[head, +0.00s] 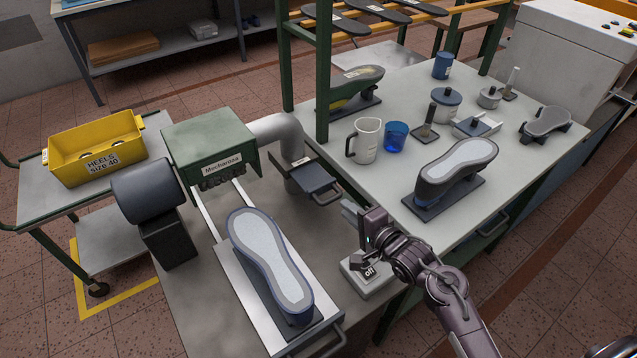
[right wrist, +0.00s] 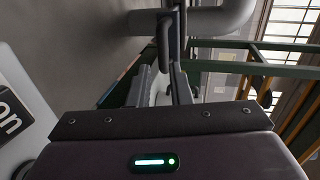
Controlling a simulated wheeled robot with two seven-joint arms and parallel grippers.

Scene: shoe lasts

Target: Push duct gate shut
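The duct gate (head: 318,178) is a dark blue-grey sliding plate with a bar handle. It sticks out toward the lower right from its frame on the grey duct (head: 277,130). My right gripper (head: 350,208) is just to the right of the gate's handle end, with its fingers pointing toward it. In the right wrist view the dark handle (right wrist: 164,42) stands ahead of the fingertips (right wrist: 163,80). A gap shows between the fingers, with nothing clearly held. I cannot tell whether the gripper touches the handle. My left gripper is not in view.
A shoe last (head: 270,262) lies on the machine's slide at the front. A white jug (head: 364,140), a blue cup (head: 396,136) and another last (head: 455,172) stand on the right bench. A green post (head: 323,70) rises behind the gate.

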